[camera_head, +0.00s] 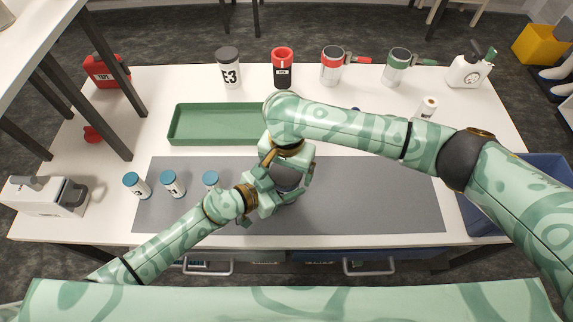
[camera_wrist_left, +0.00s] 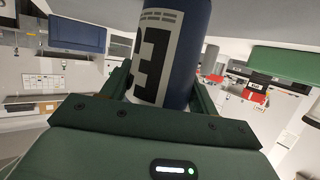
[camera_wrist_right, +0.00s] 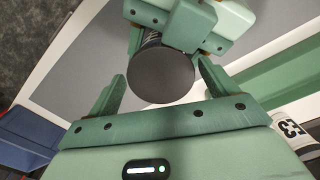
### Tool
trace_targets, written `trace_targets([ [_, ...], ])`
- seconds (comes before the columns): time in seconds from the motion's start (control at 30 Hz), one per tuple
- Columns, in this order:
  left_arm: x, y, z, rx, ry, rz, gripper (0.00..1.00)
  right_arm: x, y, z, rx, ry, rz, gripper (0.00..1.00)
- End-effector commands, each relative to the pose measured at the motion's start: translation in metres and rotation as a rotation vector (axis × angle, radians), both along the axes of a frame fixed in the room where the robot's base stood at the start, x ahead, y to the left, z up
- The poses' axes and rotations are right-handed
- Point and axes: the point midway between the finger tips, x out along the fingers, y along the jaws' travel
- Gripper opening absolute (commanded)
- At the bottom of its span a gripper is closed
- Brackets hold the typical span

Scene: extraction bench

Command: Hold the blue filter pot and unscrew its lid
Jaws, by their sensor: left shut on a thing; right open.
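The blue filter pot (camera_wrist_left: 190,62) fills the upper middle of the left wrist view, with a white label and a large black character. My left gripper (camera_wrist_left: 160,88) is shut on its body, one finger on each side. The pot's round dark lid (camera_wrist_right: 162,74) faces the right wrist camera. My right gripper (camera_wrist_right: 160,92) is open, with its fingers on either side of the lid and visible gaps between. In the head view the lid (camera_head: 288,178) shows only partly. My left gripper (camera_head: 266,192) and right gripper (camera_head: 287,158) meet there and hide most of the pot.
The pot is over the grey mat (camera_head: 370,195). A green tray (camera_head: 205,140) lies behind it, and several small blue-capped jars (camera_head: 172,183) stand left. Cups and a white E3 container (camera_head: 229,68) line the back. A blue bin (camera_head: 545,170) is at the right. The mat's right side is clear.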

Motion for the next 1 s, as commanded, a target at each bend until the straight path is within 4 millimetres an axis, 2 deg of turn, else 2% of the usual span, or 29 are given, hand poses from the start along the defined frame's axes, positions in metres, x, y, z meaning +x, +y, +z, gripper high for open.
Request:
trace_targets([
  [0.03,0.0001,0.0,0.0002,0.0,0.0,0.0,0.0,-0.0001,0.0001,0.0002,0.0,0.0,0.0,0.85],
  [0.07,0.0001,0.0,0.0001,0.0,0.0,0.0,0.0,-0.0001,0.0001,0.0002,0.0,0.0,0.0,0.8],
  [0.2,0.0002,0.0001,0.0002,0.0,0.0,0.0,0.0,0.0,0.0,0.0003,0.0,0.0,0.0,0.41],
  [0.4,0.0004,0.0003,0.0001,0.0,0.0,0.001,0.0,0.0001,-0.0001,0.0004,0.0,0.0,0.019,0.4],
  [0.63,0.0006,0.0007,0.0001,0.0,-0.001,0.002,0.0,0.0002,-0.0005,0.0006,0.0,0.001,0.287,0.4],
  [0.87,0.0008,0.0009,0.0,0.001,-0.001,0.003,0.0,0.0003,-0.0007,0.0005,-0.001,0.001,0.3,0.4],
  [0.9,0.0008,0.0011,-0.0001,0.001,-0.001,0.003,0.0,0.0002,-0.0007,0.0005,-0.001,0.001,0.299,0.7],
  [0.97,0.0008,0.0011,-0.0001,0.001,-0.001,0.003,0.0,0.0002,-0.0005,0.0005,0.0,0.001,0.299,0.87],
  [1.0,0.0007,0.0008,0.0,0.0,-0.001,0.002,0.0,0.0001,-0.0003,0.0005,0.0,0.001,0.299,0.89],
])
